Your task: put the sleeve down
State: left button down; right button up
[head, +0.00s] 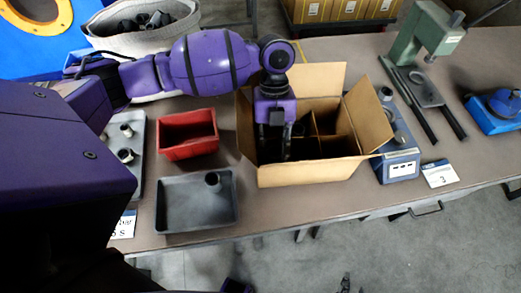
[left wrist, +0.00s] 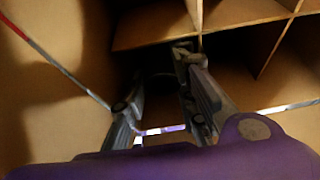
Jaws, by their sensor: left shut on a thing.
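My left gripper (head: 274,150) reaches down into the open cardboard box (head: 315,173), at the left part of its divider grid. In the left wrist view its fingers (left wrist: 165,75) are inside the box, beside the cardboard dividers (left wrist: 150,32). They are shut on the sleeve (left wrist: 160,102), which shows only as a dim, dark shape between them. Shadow hides its lower end, so I cannot tell whether it touches the box floor. In the head view the held sleeve is hidden. My right gripper is not in view.
A grey tray (head: 185,214) holds one grey cylindrical part (head: 213,181). A red bin (head: 188,152) stands behind it. Another tray (head: 137,180) with small parts is at the left. A blue device (head: 399,167) stands close right of the box, with a green press (head: 420,35) beyond.

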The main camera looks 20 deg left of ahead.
pick_arm(q)
jog(key=shift+f, duration=0.35)
jog(key=c, duration=1.8)
grip_release()
jog(key=shift+c, duration=0.2)
jog(key=shift+o, duration=0.8)
jog(key=shift+w+r, duration=0.1)
jog(key=shift+r, duration=0.15)
jog(key=v, duration=1.2)
jog(key=shift+r, duration=0.4)
